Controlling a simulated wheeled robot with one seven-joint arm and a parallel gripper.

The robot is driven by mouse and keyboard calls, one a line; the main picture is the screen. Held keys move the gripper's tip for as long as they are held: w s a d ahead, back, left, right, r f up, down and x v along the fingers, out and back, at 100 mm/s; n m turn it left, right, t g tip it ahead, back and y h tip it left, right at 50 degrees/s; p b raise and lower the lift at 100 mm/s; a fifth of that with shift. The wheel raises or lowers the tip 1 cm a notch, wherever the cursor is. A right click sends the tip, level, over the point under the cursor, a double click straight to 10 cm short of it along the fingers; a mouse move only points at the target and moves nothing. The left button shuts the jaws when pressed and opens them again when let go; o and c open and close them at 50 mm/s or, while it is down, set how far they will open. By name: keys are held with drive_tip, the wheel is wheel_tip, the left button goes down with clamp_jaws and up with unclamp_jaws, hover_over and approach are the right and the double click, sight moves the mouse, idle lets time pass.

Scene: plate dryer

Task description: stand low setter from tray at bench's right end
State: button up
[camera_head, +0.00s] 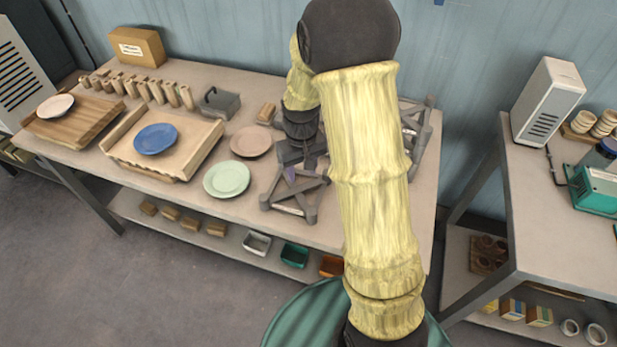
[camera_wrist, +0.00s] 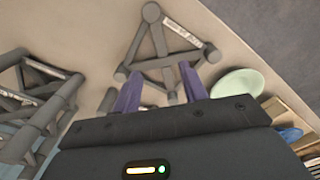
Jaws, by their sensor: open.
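A low grey triangular setter (camera_head: 303,208) with round corner knobs lies on the bench (camera_head: 345,232), below my gripper. In the wrist view the setter (camera_wrist: 155,38) has a pale label on one bar. My gripper (camera_wrist: 160,88) is open, with its purple fingers on either side of one of the setter's bars. I cannot tell whether they touch it. In the head view my gripper (camera_head: 297,172) is partly hidden by my arm. A second grey frame (camera_head: 418,125) stands at the bench's right end, partly behind my arm; it looks taller in the wrist view (camera_wrist: 35,100).
A green plate (camera_head: 227,179), a pink plate (camera_head: 251,141) and a blue plate (camera_head: 156,138) on a wooden board lie left of the setter. A second table (camera_head: 560,215) is at the right, beyond a gap.

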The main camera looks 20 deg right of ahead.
drive_tip(key=s+r+m+t, duration=0.1)
drive_tip(key=s+r, duration=0.2)
drive_tip(key=s, duration=0.4)
drive_tip(key=s+r+t, duration=0.1)
drive_tip(key=s+r, duration=0.3)
drive_tip(key=s, duration=0.3)
drive_tip(key=shift+m, duration=0.4)
drive_tip(key=shift+w+r, duration=0.1)
drive_tip(key=shift+w, duration=0.05)
drive_tip(key=shift+s+a, duration=0.1)
drive_tip(key=shift+s, duration=0.1)
drive_tip(key=shift+c, duration=0.2)
drive_tip(key=shift+c, duration=0.5)
drive_tip(key=shift+w, duration=0.1)
